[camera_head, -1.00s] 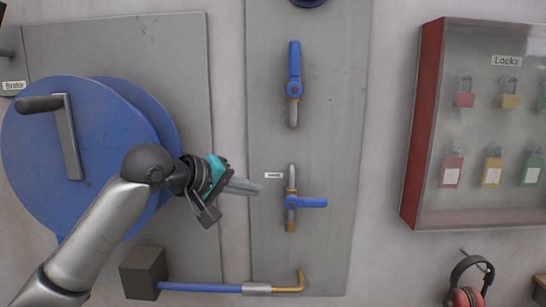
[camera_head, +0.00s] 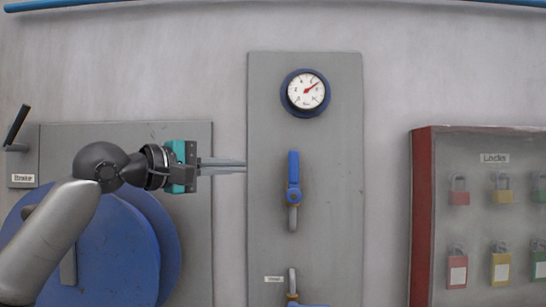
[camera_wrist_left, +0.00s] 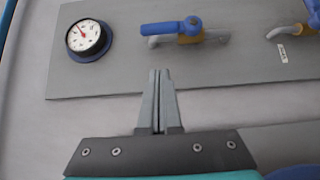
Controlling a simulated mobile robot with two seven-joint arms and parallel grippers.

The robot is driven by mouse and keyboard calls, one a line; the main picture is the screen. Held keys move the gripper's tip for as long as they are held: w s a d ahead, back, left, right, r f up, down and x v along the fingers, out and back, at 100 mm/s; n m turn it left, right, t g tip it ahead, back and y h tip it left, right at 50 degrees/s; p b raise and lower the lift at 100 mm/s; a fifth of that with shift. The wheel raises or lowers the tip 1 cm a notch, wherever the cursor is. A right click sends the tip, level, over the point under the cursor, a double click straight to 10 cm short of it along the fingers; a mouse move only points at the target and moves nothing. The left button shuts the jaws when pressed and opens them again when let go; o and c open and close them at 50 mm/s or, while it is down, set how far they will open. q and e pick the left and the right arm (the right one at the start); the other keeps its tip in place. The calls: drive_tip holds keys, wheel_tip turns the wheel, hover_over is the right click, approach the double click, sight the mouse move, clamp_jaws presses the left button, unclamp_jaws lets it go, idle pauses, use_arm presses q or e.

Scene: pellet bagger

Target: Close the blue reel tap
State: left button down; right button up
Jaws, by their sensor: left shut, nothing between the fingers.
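The lower blue tap (camera_head: 314,304), beside a small white label (camera_head: 273,279), is cut off by the bottom edge of the head view. Its visible handle part points right, across its upright pipe (camera_head: 292,281). In the left wrist view this tap (camera_wrist_left: 312,12) is cut off at the upper right. My left gripper (camera_head: 244,165) is shut and empty, its tips pointing right at the grey panel's left edge, above the lower tap and left of the upper one. The shut fingers also show in the left wrist view (camera_wrist_left: 158,72). My right gripper is out of view.
An upper blue tap (camera_head: 293,178) has its handle upright, in line with its pipe. A round gauge (camera_head: 305,92) sits above it on the grey panel (camera_head: 335,230). A blue reel (camera_head: 120,245) is behind my left arm. A red-sided lock cabinet (camera_head: 422,210) stands right.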

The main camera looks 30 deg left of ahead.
sight(294, 176)
use_arm(q)
drive_tip(key=shift+w+d+p, duration=0.65)
drive_tip(key=shift+w+d, duration=0.1)
drive_tip(key=shift+w, duration=0.35)
drive_tip(key=shift+w+d+p, duration=0.65)
drive_tip(key=shift+w+d, duration=0.15)
drive_tip(key=shift+w, duration=0.35)
drive_tip(key=shift+w+d+p, duration=0.65)
drive_tip(key=shift+w+d, duration=0.1)
drive_tip(key=shift+w, duration=0.35)
